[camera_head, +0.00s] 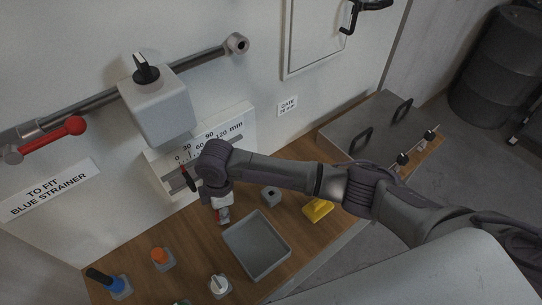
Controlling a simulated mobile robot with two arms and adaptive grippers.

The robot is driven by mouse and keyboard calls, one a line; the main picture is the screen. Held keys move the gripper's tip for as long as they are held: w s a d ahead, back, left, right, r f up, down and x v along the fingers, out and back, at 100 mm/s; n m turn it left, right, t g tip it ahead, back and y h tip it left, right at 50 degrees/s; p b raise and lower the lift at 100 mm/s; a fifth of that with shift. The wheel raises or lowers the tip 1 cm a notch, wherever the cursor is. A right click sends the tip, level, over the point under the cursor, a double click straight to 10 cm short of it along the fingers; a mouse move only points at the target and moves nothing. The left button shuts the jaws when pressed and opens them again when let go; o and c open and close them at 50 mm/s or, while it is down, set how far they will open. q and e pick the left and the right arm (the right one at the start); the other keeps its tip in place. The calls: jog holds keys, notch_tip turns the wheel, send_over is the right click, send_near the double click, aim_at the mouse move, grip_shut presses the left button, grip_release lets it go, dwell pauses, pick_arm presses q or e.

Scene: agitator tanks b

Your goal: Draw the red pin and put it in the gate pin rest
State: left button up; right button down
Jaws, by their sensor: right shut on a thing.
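My right gripper (222,207) points down over the wooden bench, in front of the white scale plate. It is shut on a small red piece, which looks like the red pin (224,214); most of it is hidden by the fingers. A small grey block with a dark hole (270,196) stands on the bench just right of the gripper; it may be the gate pin rest, but no label on it can be read. The gate scale (235,127) is marked from 0 to 120 mm, with a dark red-tipped handle (188,178) at its lower left. My left gripper is not in view.
A grey tray (284,233) lies in front of the gripper, and a yellow object (318,210) lies right of the block. Blue (113,284) and orange (159,255) pieces stand at front left. A grey box with a black knob (159,105) overhangs the scale.

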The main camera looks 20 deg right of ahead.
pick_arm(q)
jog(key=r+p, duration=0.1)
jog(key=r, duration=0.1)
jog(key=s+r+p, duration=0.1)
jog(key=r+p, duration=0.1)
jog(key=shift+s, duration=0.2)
pick_arm(e)
jog(key=w+d+r+h, duration=0.1)
jog(key=w+d+r, duration=0.1)
jog(key=d, duration=0.6)
jog(key=w+d+r+h, duration=0.1)
jog(key=w+d+r, duration=0.2)
jog(key=d, duration=0.4)
jog(key=shift+w+d+r+h, duration=0.25)
jog(key=shift+d+r+h, duration=0.1)
jog(key=shift+r, duration=0.1)
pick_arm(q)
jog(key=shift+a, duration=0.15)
pick_arm(e)
jog(key=shift+r, duration=0.15)
pick_arm(q)
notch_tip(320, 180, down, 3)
jog(key=b, duration=0.2)
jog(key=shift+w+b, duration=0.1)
jog(key=shift+b, duration=0.3)
pick_arm(e)
jog(key=shift+n, duration=0.3)
notch_tip(320, 180, down, 6)
jog(key=shift+r, duration=0.1)
